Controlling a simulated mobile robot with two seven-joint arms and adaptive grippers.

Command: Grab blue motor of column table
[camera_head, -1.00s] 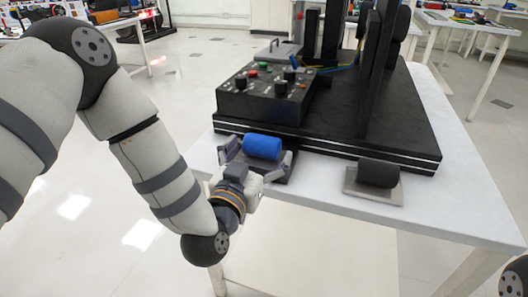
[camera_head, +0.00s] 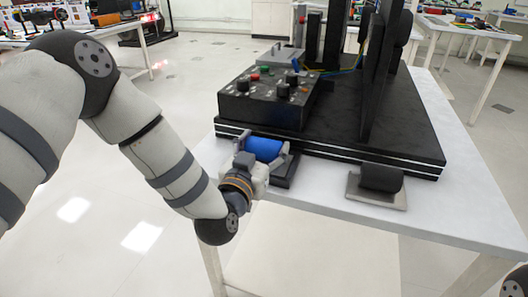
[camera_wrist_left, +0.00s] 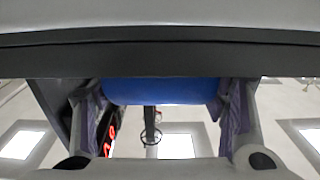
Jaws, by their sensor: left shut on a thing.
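The blue motor (camera_head: 264,147) is a short blue cylinder near the front edge of the white table (camera_head: 437,218), in front of the black control box. My left gripper (camera_head: 261,154) is shut on it, one finger at each end. In the left wrist view, the motor (camera_wrist_left: 165,91) spans the space between the two fingers (camera_wrist_left: 166,120). A dark block (camera_head: 285,179) lies on the table just right of and below the motor. I cannot tell whether the motor still touches it. My right gripper is not in view.
A black control box (camera_head: 265,103) stands on the black base plate (camera_head: 408,130) close behind the motor. A dark cylinder (camera_head: 381,177) rests on a grey holder (camera_head: 376,196) to the right. The table's front right is clear.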

